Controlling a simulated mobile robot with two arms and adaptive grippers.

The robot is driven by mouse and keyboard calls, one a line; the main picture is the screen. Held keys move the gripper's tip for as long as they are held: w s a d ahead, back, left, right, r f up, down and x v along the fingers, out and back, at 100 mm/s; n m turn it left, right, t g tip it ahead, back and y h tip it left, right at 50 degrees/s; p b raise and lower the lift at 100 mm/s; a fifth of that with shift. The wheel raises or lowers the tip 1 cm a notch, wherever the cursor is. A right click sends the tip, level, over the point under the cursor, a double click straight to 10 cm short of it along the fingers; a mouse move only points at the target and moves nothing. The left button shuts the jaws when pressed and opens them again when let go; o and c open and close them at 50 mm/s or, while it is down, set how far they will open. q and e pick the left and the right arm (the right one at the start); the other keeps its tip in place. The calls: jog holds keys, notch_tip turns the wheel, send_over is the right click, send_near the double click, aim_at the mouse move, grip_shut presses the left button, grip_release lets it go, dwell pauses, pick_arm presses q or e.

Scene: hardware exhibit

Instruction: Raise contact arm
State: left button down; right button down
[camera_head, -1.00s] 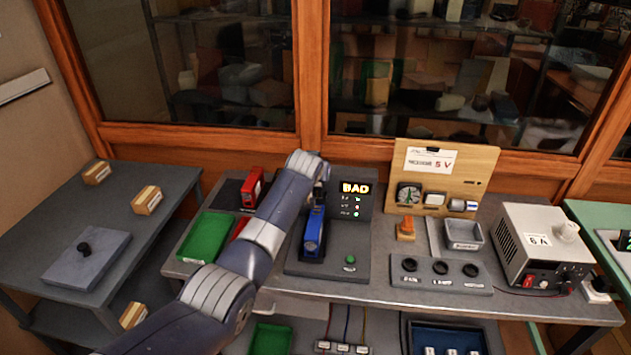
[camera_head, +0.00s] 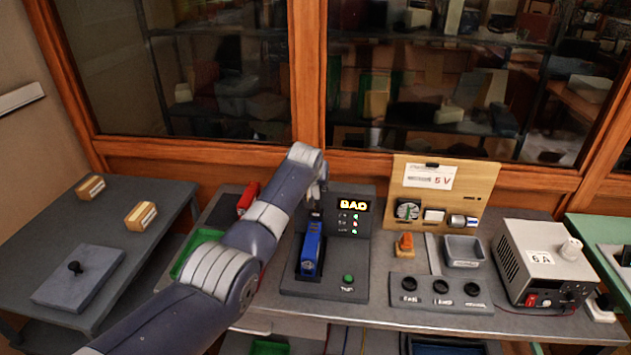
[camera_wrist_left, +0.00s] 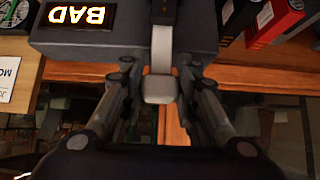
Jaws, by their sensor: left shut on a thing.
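The tester (camera_head: 352,266) is a dark grey fixture with a lit display reading BAD (camera_head: 354,205). A blue module (camera_head: 311,250) lies in its slot. My left gripper (camera_head: 319,192) is above the back of the tester, over the module's far end. In the left wrist view, my left gripper (camera_wrist_left: 160,84) is shut on the contact arm (camera_wrist_left: 162,58), a pale bar with a rounded light end between the fingers. The contact arm's far end is dark and its pivot is unclear. In the head view my wrist hides most of it. My right gripper is not in view.
A red module (camera_head: 247,197) and a green tray (camera_head: 190,258) lie left of the tester, partly behind my arm. Glass cabinets rise behind.

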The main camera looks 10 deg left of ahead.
pick_arm(q)
jog(key=shift+w+r, duration=0.35)
jog(key=shift+r, duration=0.4)
jog(key=c, duration=1.4)
grip_release()
jog(key=shift+o, duration=1)
jog(key=shift+f, duration=0.4)
jog(key=v, duration=1.2)
jog(key=shift+f, duration=0.1)
